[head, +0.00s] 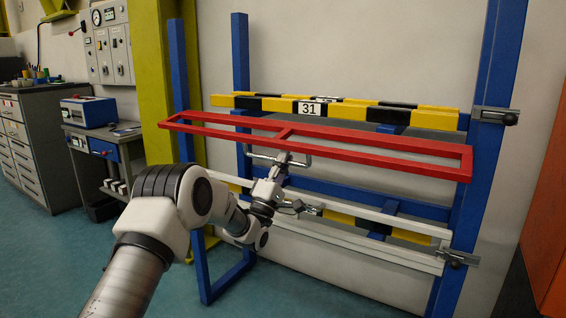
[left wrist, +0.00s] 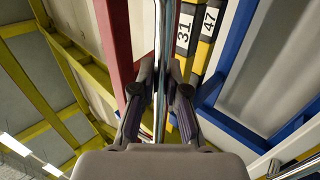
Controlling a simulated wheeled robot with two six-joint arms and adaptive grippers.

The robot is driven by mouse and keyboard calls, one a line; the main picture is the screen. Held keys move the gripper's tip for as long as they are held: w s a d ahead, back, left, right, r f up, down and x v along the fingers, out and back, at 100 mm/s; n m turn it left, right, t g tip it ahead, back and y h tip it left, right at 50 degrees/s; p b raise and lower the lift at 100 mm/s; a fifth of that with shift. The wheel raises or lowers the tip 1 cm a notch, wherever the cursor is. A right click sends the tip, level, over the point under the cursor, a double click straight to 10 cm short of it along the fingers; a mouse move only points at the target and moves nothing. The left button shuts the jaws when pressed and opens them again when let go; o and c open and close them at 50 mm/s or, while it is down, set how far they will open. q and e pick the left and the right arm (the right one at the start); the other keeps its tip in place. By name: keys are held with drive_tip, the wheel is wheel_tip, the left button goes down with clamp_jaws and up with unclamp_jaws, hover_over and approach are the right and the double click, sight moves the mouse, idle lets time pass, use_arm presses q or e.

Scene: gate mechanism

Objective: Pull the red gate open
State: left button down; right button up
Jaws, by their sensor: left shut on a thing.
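The red gate (head: 372,157) is a long rectangular frame with a middle crosspiece, set across the blue frame in the head view. It looks strongly foreshortened, tilted out toward me. A metal bar handle (head: 262,157) is attached under its near edge, around the middle. My left gripper (head: 284,161) is shut on this handle from below. In the left wrist view, the two fingers (left wrist: 161,75) close on either side of the shiny handle bar (left wrist: 163,28), with a red gate bar (left wrist: 114,45) to the left. My right gripper is in neither view.
Blue posts (head: 488,130) stand at both sides. Yellow-and-black beams (head: 385,113), one labelled 31, lie behind the gate. White rails (head: 378,215) run below. Latches (head: 492,115) sit on the right post. A workbench (head: 105,150) and drawer cabinet (head: 38,150) stand at left.

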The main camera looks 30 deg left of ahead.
use_arm(q)
drive_tip(key=shift+y, duration=0.3)
drive_tip(key=c, duration=1.2)
unclamp_jaws()
